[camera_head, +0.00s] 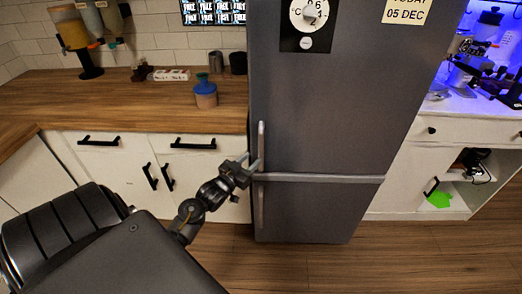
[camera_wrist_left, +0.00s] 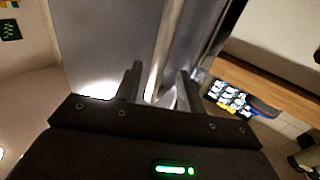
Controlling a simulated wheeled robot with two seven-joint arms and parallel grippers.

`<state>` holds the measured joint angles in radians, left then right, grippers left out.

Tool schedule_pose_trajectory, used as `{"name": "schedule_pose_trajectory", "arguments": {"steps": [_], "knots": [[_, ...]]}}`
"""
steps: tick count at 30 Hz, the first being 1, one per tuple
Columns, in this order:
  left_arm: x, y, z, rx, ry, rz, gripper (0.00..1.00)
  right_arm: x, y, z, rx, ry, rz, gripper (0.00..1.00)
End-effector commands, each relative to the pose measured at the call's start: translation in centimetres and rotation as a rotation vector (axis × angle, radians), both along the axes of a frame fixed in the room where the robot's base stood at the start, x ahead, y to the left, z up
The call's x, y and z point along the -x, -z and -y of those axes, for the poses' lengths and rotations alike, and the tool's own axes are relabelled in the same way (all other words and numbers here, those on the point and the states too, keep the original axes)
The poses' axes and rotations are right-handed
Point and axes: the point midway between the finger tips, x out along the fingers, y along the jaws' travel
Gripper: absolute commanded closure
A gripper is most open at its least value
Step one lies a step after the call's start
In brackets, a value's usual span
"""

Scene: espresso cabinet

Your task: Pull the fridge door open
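The tall grey fridge (camera_head: 325,110) stands in the middle of the head view. Its doors look shut, with a light seam (camera_head: 325,178) between the upper and lower door. A vertical metal handle (camera_head: 261,138) runs along the left edge of the upper door. My left gripper (camera_head: 252,165) is at the lower end of this handle. In the left wrist view the handle (camera_wrist_left: 161,50) passes between the fingers of my left gripper (camera_wrist_left: 159,80), with visible gaps, so the gripper is open. I cannot tell whether either finger touches the handle. My right gripper is not in view.
A wooden counter (camera_head: 150,100) with white cabinets below lies left of the fridge. A blue-lidded jar (camera_head: 206,95) stands on it near the fridge. A white cabinet (camera_head: 440,160) stands at right. The wooden floor (camera_head: 300,262) in front is clear.

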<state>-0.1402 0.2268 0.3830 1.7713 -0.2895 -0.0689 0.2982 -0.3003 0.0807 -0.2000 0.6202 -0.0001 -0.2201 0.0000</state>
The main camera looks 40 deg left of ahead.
Motion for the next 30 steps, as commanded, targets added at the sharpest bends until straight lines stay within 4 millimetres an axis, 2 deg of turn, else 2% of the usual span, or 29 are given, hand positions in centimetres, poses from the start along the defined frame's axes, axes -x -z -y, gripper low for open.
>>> {"name": "schedule_pose_trajectory", "arguments": {"steps": [3, 10, 15, 23, 30], "knots": [[-2.4, -0.3, -0.2, 0.001, -0.001, 0.001, 0.61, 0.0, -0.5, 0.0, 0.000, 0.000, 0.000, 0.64], [-5.6, -0.1, -0.4, 0.000, 0.000, 0.001, 0.61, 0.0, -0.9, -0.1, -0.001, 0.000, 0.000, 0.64], [-6.6, 0.0, -0.4, -0.001, 0.000, 0.000, 0.61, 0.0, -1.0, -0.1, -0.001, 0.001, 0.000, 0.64], [-6.7, 0.0, -0.4, -0.001, 0.000, -0.001, 0.61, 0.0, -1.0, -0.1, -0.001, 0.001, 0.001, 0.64], [-6.7, 0.0, -0.4, -0.001, 0.000, -0.001, 0.90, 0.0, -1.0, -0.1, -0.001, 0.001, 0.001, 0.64]]}}
